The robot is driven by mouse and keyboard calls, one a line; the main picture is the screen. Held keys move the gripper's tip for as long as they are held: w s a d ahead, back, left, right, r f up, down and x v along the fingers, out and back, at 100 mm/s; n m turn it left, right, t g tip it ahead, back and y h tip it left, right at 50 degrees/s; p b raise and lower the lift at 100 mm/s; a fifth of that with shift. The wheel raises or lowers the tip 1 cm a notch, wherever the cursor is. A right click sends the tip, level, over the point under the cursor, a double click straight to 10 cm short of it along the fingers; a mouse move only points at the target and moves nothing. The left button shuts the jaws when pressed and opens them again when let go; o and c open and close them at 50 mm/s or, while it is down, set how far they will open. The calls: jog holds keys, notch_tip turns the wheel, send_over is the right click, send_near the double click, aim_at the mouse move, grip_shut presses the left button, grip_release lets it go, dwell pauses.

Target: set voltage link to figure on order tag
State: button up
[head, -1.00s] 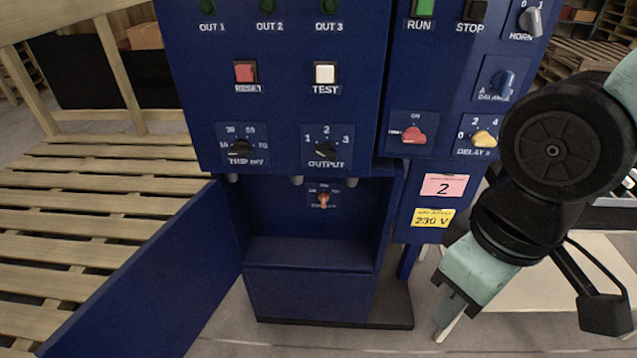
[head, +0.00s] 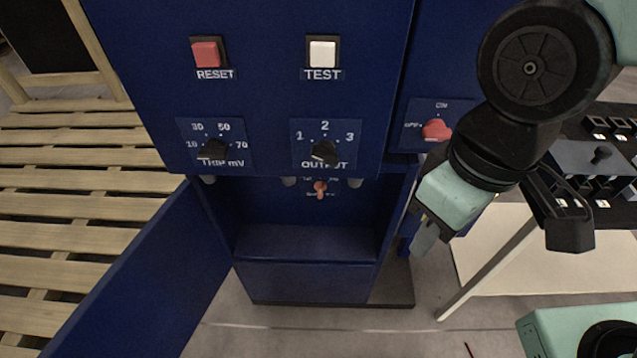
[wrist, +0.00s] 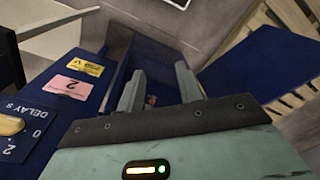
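The voltage link is a small copper-orange knob (head: 320,188) on the back wall of the open lower compartment; its markings are too small to read. It shows as an orange spot (wrist: 151,99) between my fingers in the wrist view. My gripper (head: 425,240) is right of the compartment opening, apart from the link. In the wrist view its fingers (wrist: 160,88) are apart and empty.
A blue door (head: 130,270) hangs open at the compartment's left. Above are the TRIP mV knob (head: 213,150), the OUTPUT knob (head: 325,152) and a red switch (head: 436,130). A pale table (head: 540,250) stands at the right. Wooden slats lie at the left.

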jog(key=w+a+f+m+t+y+b, duration=0.1)
jog(key=w+a+f+m+b, duration=0.25)
jog(key=a+f, duration=0.45)
jog(key=w+a+f+m+t+y+b, duration=0.1)
jog(key=w+a+f+m+y+b, duration=0.2)
jog(key=a+f, duration=0.55)
jog(key=m+t+h+b, duration=0.2)
jog(key=t+h+b, duration=0.35)
jog(key=t, duration=1.05)
send_near(320, 190)
jog(key=shift+n, duration=0.25)
jog(key=w+b, duration=0.1)
jog(key=w, duration=0.3)
jog(key=w+b, duration=0.1)
jog(key=w, duration=0.4)
jog(key=shift+w+d+r, duration=0.1)
jog(key=shift+w+d, duration=0.05)
jog(key=shift+d, duration=0.05)
grip_shut()
